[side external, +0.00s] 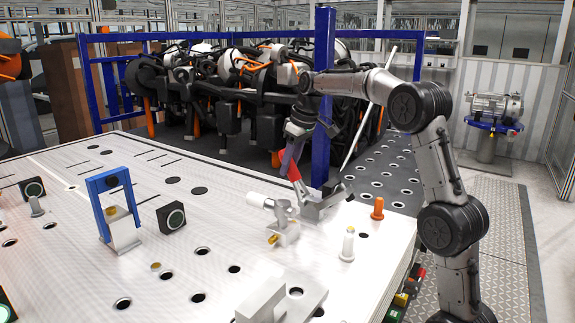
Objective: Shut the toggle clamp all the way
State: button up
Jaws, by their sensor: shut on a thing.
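The toggle clamp (318,207) is a grey metal piece near the right part of the white perforated table. Its red handle (294,173) stands up and leans slightly to the left. My gripper (290,158) comes down from above, with its fingers at the upper part of the red handle, and is shut on it. The fingers hide the top of the handle. A dark part at the clamp's right end is small, and I cannot tell if it presses on anything.
A silver fitting with a white cylinder (262,201) stands just left of the clamp. An orange peg (377,208) and a white peg (347,245) stand to the right. A blue frame (101,207) is at left. Grey blocks (262,299) lie at front.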

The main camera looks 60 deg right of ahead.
aim_at(298, 172)
jog(key=shift+s+r, duration=0.25)
jog(key=shift+s, duration=0.6)
jog(key=shift+s+r, duration=0.25)
jog(key=shift+s, duration=1.7)
jog(key=o, duration=0.9)
jog(key=shift+r, duration=0.1)
jog(key=shift+r, duration=4.5)
